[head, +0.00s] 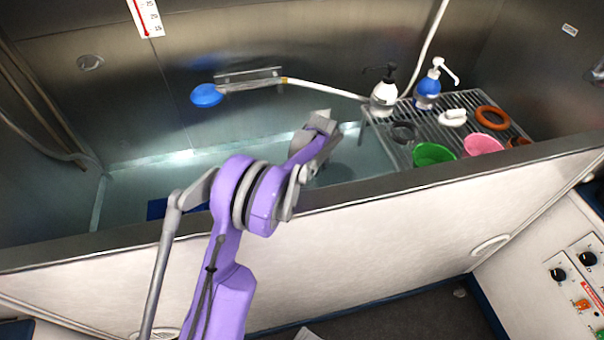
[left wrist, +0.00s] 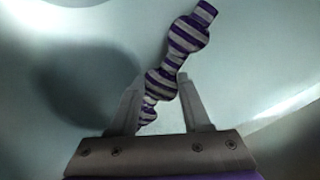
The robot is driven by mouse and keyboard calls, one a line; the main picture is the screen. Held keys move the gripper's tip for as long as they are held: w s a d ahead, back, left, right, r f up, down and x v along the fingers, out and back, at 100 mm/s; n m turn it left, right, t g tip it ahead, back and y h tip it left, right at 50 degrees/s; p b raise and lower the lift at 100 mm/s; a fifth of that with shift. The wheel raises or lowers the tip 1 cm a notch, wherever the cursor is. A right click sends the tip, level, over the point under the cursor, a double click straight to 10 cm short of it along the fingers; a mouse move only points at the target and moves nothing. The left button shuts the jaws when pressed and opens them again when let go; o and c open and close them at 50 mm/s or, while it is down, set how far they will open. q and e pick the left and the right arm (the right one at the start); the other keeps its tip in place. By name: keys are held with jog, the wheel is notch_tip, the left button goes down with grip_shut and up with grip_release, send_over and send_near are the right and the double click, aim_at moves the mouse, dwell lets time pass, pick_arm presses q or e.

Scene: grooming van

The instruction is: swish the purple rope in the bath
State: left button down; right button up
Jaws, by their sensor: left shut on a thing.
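The purple rope (left wrist: 188,34), striped purple and pale grey with knots, lies between the fingers of my left gripper (left wrist: 158,90) in the left wrist view. The gripper is shut on it, and one knotted end sticks out past the fingertips. In the head view my left gripper (head: 322,124) reaches over the front wall into the bath (head: 135,190), which holds pale bluish water. The rope is hidden in that view. Whether the rope touches the water I cannot tell. My right gripper is not in view.
A blue shower head (head: 206,95) hangs on the back wall. The bath's front rim (head: 400,187) runs below my arm.

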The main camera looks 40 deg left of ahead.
pick_arm(q)
jog(key=shift+s+a, duration=1.1)
jog(key=shift+s, duration=0.25)
jog(key=shift+s+a, duration=1.05)
jog(key=shift+s, duration=0.3)
jog(key=shift+w+d+b, duration=0.15)
jog(key=shift+w+d, duration=0.95)
jog(key=shift+w, duration=0.3)
jog(key=shift+w+d+b, duration=0.15)
jog(key=shift+w+d, duration=0.95)
jog(key=shift+w, duration=0.25)
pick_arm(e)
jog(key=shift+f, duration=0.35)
pick_arm(q)
jog(key=shift+r, duration=0.1)
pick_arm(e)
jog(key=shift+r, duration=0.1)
pick_arm(q)
notch_tip(320, 180, up, 12)
jog(key=p, duration=0.7)
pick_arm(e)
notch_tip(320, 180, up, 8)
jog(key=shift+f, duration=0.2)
pick_arm(q)
notch_tip(320, 180, up, 16)
jog(key=p, duration=0.9)
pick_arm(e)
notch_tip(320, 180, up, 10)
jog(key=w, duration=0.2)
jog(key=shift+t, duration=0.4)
